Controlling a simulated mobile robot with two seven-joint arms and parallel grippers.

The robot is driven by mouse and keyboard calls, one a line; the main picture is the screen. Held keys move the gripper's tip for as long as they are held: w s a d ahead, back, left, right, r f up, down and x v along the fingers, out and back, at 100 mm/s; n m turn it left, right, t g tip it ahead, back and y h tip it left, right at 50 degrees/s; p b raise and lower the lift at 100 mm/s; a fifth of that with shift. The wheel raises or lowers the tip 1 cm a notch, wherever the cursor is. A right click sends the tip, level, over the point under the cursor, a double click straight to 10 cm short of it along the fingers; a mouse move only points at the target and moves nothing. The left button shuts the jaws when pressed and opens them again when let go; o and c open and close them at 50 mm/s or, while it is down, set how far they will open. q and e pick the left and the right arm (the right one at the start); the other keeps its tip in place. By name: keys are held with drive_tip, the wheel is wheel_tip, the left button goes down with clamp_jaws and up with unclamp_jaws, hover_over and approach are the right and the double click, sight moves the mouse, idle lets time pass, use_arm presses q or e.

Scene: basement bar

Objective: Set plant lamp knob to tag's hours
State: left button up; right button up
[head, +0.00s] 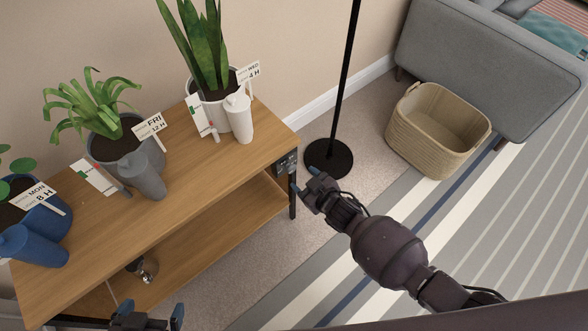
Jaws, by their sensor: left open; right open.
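A small grey control panel (286,162) sits on the right end of the wooden shelf table; its knob and markings are too small to read. Three tags stand in pots: "MON 8 H" (38,197) in the blue pot, "FRI 12 H" (149,125) in the grey pot, and "WED 4 H" (249,71) in the white pot. My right gripper (305,180) is open and empty, just right of and below the panel. I cannot tell whether it touches it. My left gripper (150,314) is open at the bottom edge, in front of the table, partly cut off.
Blue (32,247), grey (146,180) and white (239,118) watering cans stand by the pots on the table (205,180). White cards lie near the grey and white pots. A black floor lamp's base (329,158) stands behind my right gripper. A basket (437,130) and grey sofa are right.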

sight(293, 170)
drive_tip(key=b+x, duration=0.1)
drive_tip(key=x, duration=0.4)
drive_tip(key=shift+a+f+b, duration=0.1)
drive_tip(key=shift+f+b, duration=0.2)
drive_tip(key=shift+b, duration=0.05)
drive_tip(key=shift+w+a, duration=0.1)
drive_tip(key=shift+w, duration=0.15)
drive_tip(key=shift+w+r, duration=0.1)
drive_tip(key=c, duration=0.9)
use_arm(q)
drive_tip(key=shift+w+d+f+m, duration=0.1)
drive_tip(key=shift+w+f+m, duration=0.1)
drive_tip(key=shift+m, duration=0.2)
